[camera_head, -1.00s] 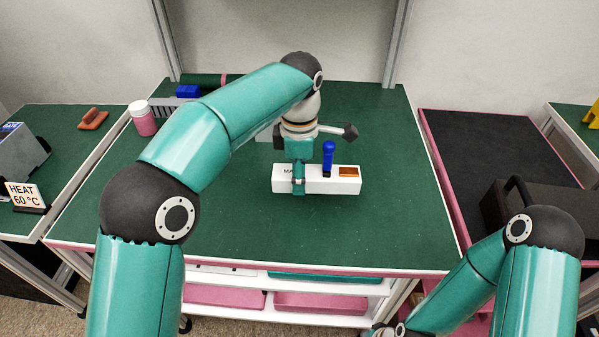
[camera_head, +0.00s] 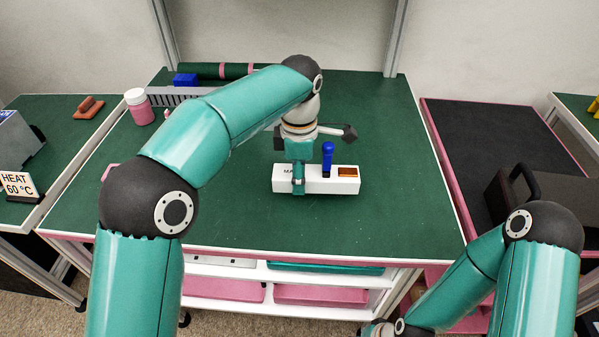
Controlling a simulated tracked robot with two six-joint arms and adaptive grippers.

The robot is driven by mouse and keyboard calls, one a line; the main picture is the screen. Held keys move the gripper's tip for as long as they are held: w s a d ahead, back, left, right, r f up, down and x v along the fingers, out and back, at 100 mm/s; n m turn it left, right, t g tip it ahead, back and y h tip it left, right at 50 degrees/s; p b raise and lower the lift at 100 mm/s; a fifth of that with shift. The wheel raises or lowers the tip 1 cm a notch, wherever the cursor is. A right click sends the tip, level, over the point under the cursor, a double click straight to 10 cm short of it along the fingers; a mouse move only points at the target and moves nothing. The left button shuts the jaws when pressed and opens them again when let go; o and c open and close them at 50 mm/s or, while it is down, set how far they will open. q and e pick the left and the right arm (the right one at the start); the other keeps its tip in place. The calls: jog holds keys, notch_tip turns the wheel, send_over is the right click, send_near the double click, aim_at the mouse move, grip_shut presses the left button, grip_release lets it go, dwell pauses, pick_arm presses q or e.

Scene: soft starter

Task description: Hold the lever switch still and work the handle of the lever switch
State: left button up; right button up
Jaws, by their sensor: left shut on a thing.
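The lever switch (camera_head: 317,186) is a white box with dark lettering on its left part and an orange-brown window at its right. Its blue handle (camera_head: 328,157) stands upright near the middle of the top. My left gripper (camera_head: 299,186) reaches down over the box and is shut on its left part, beside the handle. The gripper hides some of the lettering. My right arm comes in at the lower right; its gripper is not clearly visible, below the table's front edge.
The green table top (camera_head: 230,220) is clear in front and to the right. At the back left stand a pink jar (camera_head: 139,108) with a white lid, a grey rack (camera_head: 180,97) and a blue block (camera_head: 185,80). A black case (camera_head: 525,195) stands on the right-hand table.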

pick_arm(q)
jog(key=shift+f+b, duration=1.1)
jog(key=shift+f, duration=0.7)
